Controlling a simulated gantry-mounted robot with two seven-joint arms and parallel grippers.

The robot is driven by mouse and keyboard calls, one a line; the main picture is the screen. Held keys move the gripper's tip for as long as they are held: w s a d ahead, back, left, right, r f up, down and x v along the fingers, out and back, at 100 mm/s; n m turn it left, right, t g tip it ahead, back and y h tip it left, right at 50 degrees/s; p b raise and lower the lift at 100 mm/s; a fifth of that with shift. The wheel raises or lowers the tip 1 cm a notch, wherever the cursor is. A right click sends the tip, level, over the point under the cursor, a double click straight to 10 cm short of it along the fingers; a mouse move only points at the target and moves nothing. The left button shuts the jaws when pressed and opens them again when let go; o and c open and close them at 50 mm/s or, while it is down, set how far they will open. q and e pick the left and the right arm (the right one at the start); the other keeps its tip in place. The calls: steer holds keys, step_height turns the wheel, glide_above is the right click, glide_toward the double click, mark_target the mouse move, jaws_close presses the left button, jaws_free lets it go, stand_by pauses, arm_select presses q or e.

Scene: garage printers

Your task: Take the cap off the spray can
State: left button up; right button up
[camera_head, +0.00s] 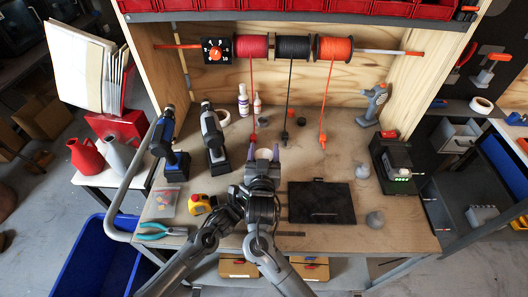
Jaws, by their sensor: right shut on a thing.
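My right gripper (263,155) is over the middle of the workbench, seen from behind, with its purple-tipped fingers pointing to the back. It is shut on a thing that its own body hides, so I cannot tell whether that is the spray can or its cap. My left arm comes in from the lower left and ends close against the right one. Its gripper overlaps the right wrist, and I cannot make out its fingers. I cannot pick out the spray can or its cap clearly. A white bottle (243,100) and a smaller bottle (257,106) stand at the back.
Two power drills (164,140) (213,138) stand left of my grippers. A yellow tape measure (202,204) and teal pliers (162,229) lie front left. A black plate (322,202) lies right, with a charger (393,165) beyond. Filament spools (293,48) hang above the back.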

mark_target(264, 151)
steer(key=shift+r, duration=2)
arm_select(q)
steer(key=o, duration=1.6)
steer(key=shift+s, duration=0.1)
